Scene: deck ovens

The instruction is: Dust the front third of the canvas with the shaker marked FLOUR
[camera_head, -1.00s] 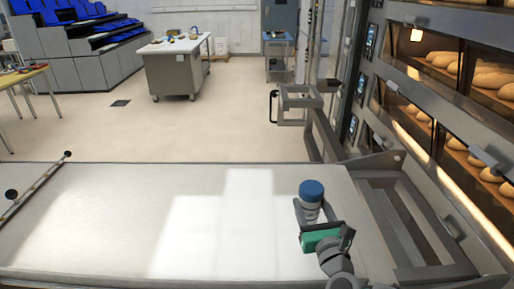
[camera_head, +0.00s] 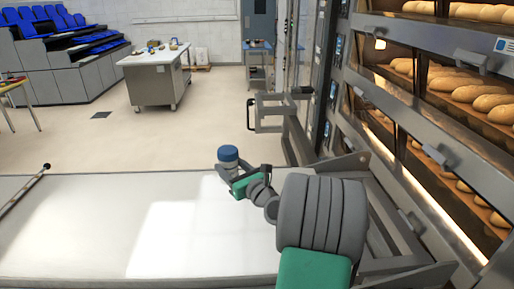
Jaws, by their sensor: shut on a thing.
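A shaker with a blue top (camera_head: 228,154) is held upright, or nearly so, above the far edge of the pale canvas (camera_head: 75,225). No marking on it can be read at this size. My gripper (camera_head: 231,172), with a green part behind the fingers, is shut on the shaker's grey body. The fingers partly hide that body. My arm reaches out from the lower right and covers the right part of the canvas. Bright window light lies on the canvas's middle, and no flour can be made out there.
Deck ovens with loaves (camera_head: 480,95) rise close on the right. A grey metal frame with a handle (camera_head: 275,110) stands beyond the canvas's far right corner. A dark rod (camera_head: 28,188) lies along the left side. Floor beyond is open, with a worktable (camera_head: 150,75) farther back.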

